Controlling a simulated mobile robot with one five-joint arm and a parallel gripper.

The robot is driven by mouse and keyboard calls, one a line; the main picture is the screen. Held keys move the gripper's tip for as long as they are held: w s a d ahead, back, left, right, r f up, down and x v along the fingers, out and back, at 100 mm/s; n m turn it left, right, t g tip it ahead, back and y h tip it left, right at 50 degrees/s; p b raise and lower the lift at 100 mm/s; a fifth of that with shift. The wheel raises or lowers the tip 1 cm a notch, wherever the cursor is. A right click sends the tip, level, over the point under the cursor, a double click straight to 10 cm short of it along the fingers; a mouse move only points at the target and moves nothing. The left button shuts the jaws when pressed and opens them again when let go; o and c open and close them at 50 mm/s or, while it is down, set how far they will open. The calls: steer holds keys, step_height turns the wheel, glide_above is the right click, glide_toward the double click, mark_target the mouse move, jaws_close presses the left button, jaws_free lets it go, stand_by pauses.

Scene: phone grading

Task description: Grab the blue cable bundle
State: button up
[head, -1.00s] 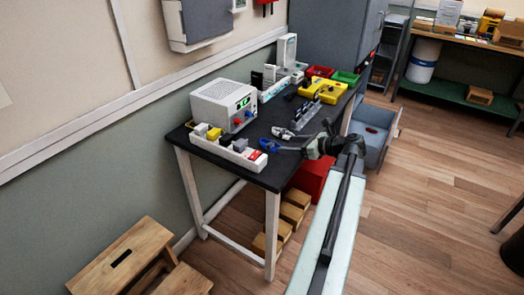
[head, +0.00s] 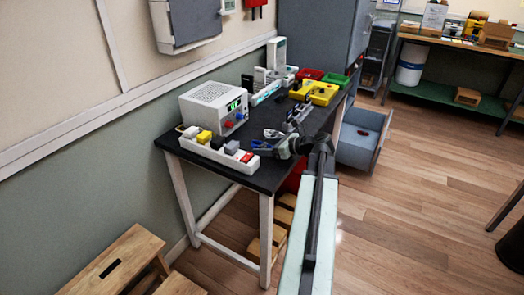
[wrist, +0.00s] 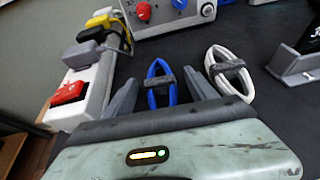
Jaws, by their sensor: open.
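The blue cable bundle (wrist: 153,88) is a loop with a dark tie around its middle, lying on the dark tabletop. In the wrist view it lies between the two fingers of my gripper (wrist: 160,80), which is open and closer to the bundle on the left. I see no finger clamped on it. In the head view my gripper (head: 268,150) reaches in from the right, low over the table, and partly hides the blue bundle (head: 257,143).
A white cable bundle (wrist: 230,73) lies just right of my right finger. A power strip (wrist: 91,85) with plugs is close on the left. A power supply (head: 214,107) stands behind.

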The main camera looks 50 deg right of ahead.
mark_target(267, 145)
jaws_close()
steer(key=shift+r, duration=0.1)
steer(key=shift+r+p, duration=0.25)
steer(key=shift+p, duration=0.05)
steer(key=r+p, duration=0.3)
steer(key=shift+s+d+r, duration=0.25)
steer(key=s+d+p, duration=0.1)
steer(key=s+d, duration=0.9)
steer(key=d, duration=0.1)
steer(key=shift+s+r, duration=0.4)
steer(key=shift+r, duration=0.05)
